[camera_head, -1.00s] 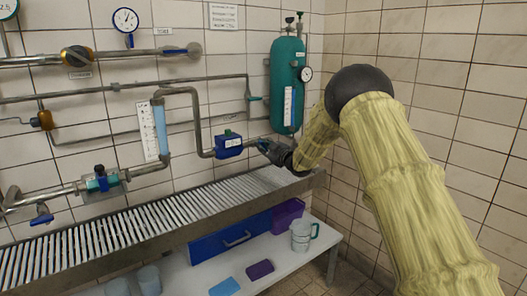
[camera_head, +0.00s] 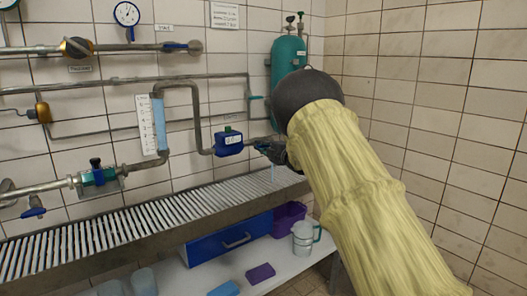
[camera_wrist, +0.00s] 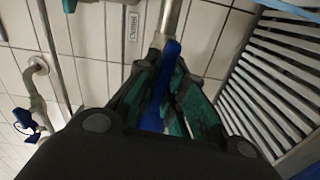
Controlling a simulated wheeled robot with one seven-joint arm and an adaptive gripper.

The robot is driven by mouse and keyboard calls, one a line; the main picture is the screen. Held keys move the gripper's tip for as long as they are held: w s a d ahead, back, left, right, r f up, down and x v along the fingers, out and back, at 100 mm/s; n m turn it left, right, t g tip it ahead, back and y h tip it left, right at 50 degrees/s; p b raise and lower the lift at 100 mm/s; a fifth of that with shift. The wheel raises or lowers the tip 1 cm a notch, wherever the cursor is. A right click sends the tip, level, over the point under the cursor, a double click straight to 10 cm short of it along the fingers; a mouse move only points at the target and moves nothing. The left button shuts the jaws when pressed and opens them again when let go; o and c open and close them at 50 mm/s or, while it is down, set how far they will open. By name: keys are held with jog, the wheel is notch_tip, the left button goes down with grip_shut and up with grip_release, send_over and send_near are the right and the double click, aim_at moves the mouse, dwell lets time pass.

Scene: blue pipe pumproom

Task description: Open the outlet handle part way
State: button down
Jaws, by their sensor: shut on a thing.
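The outlet handle is a blue lever (camera_wrist: 171,50) in the wrist view, at the end of the grey outlet pipe (camera_wrist: 172,16). My gripper (camera_wrist: 160,100) has its dark green fingers on both sides of the lever and is shut on it. In the head view my gripper (camera_head: 270,149) is at the pipe's end, right of the blue flow meter (camera_head: 229,141). The lever is mostly hidden there by the gripper and arm. A thin pale blue streak (camera_head: 273,173), seemingly water, hangs below the gripper over the grating.
A slatted metal grating (camera_head: 130,227) runs along the wall below the pipes. A green tank (camera_head: 286,52) stands behind my arm, partly covered. A clear jug (camera_head: 303,236) and purple bin (camera_head: 289,217) sit on the lower shelf.

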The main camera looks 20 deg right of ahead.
jog(key=shift+n+b, duration=0.35)
jog(key=shift+n, duration=0.35)
jog(key=c, duration=1.5)
grip_release()
jog(key=shift+f, duration=0.1)
jog(key=v, duration=1.2)
